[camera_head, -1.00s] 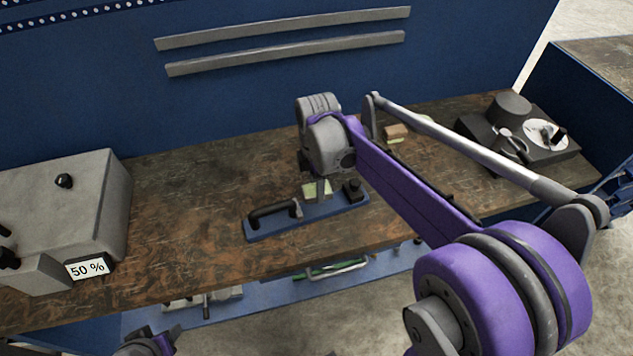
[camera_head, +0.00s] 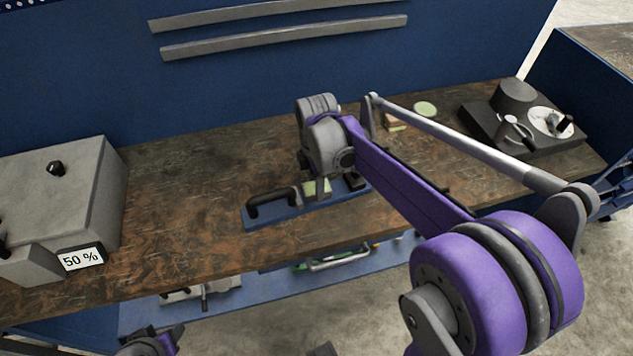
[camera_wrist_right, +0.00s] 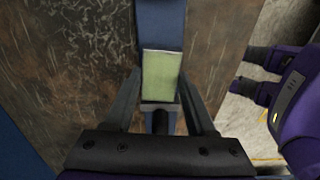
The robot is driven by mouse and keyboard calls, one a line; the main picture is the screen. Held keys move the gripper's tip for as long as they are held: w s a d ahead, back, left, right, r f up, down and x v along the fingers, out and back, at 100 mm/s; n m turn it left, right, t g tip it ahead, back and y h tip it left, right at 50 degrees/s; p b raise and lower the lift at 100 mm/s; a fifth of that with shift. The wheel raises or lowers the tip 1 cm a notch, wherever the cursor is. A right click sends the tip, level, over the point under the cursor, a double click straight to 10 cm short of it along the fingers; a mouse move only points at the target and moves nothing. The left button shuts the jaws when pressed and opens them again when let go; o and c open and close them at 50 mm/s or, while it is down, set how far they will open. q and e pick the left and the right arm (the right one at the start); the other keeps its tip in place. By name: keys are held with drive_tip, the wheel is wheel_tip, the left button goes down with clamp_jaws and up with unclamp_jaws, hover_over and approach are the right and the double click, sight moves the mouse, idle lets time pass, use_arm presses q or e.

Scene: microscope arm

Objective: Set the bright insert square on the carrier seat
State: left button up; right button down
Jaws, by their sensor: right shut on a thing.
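The blue carrier (camera_head: 287,215) lies on the bench with a black handle (camera_head: 268,200) at its left end. The bright insert (camera_head: 316,188), a pale yellow-green plate, shows over the carrier below my right gripper (camera_head: 318,191). In the right wrist view the insert (camera_wrist_right: 162,75) lies between the two fingers of my right gripper, which is shut on it, and looks roughly in line with the carrier strip. The seat is hidden, and I cannot tell whether the insert touches it. My left gripper (camera_wrist_right: 252,73) is empty with its fingers apart, off the bench front.
A grey box (camera_head: 70,200) with a 50 % label stands at the left. A tan block (camera_head: 396,122), a pale green disc (camera_head: 425,108) and a black device (camera_head: 525,125) with a white dial are at the right. Bench left of the carrier is clear.

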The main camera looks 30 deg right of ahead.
drive_tip(key=shift+f+b, duration=0.3)
drive_tip(key=shift+f, duration=0.2)
drive_tip(key=shift+c, duration=0.7)
unclamp_jaws()
drive_tip(key=shift+r, duration=0.1)
wheel_tip(320, 180, up, 11)
drive_tip(key=s+a+f+m+t+p, duration=0.1)
drive_tip(key=s+a+f+m+t, duration=0.1)
drive_tip(key=s+m, duration=0.5)
drive_tip(key=s+a+f+m+t+p, duration=0.2)
drive_tip(key=s+a+f+m+t, duration=0.1)
drive_tip(key=s+f+m, duration=0.4)
drive_tip(key=shift+s+a+f+m, duration=0.25)
drive_tip(key=shift+s+a+m, duration=0.45)
drive_tip(key=shift+s+a, duration=0.15)
